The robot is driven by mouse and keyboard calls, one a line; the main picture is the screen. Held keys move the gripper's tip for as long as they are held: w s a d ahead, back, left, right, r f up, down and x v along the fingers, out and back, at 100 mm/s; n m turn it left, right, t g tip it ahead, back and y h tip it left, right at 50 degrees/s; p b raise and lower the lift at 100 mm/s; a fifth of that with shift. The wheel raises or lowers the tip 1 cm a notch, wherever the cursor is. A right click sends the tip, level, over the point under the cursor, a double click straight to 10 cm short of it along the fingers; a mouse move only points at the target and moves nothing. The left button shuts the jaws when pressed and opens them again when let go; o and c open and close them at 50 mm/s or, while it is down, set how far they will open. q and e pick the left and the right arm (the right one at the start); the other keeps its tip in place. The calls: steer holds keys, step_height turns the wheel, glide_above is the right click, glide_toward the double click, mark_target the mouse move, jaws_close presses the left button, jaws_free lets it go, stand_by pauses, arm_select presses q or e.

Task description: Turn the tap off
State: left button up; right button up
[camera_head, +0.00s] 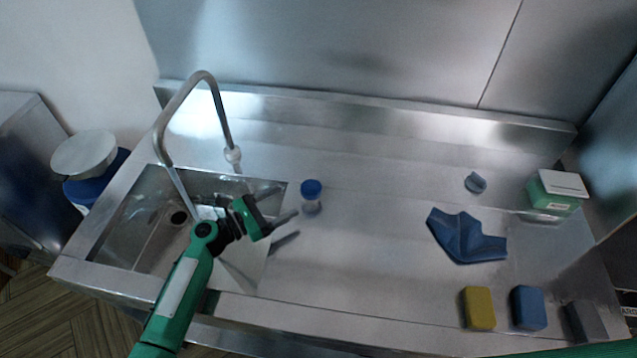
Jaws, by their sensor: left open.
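The tap (162,128) is a tall, bent metal tube over the sink at the left, with a pale nozzle (233,155) at its end. A small pale bit shows just under the nozzle; I cannot tell if it is water. The lower end of the tube passes behind my left arm, and I cannot make out a handle. My left gripper (289,201) is open and empty, over the right edge of the sink basin (140,215), below and to the right of the nozzle. My right gripper is not in view.
A blue-capped jar (311,197) stands just right of my left gripper. A blue cloth (466,237), yellow sponge (478,308), blue sponge (528,308), grey block (585,322), small blue-grey item (475,182) and green-white box (556,192) lie at the right. The middle counter is clear.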

mark_target(317, 184)
arm_select(q)
steer(key=x, duration=0.2)
steer(key=p+x, duration=0.1)
steer(key=x, duration=0.1)
steer(key=shift+d+r, duration=0.1)
steer(key=shift+r, duration=0.15)
steer(key=p+x, duration=0.1)
steer(key=x, duration=0.5)
steer(key=shift+f, duration=0.1)
steer(key=shift+w+d+f, duration=0.1)
steer(key=shift+w+d, duration=0.3)
steer(key=shift+d, duration=0.1)
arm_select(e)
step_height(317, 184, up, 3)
arm_select(q)
steer(key=shift+c, duration=0.2)
steer(key=c, duration=0.9)
steer(key=shift+c, duration=0.2)
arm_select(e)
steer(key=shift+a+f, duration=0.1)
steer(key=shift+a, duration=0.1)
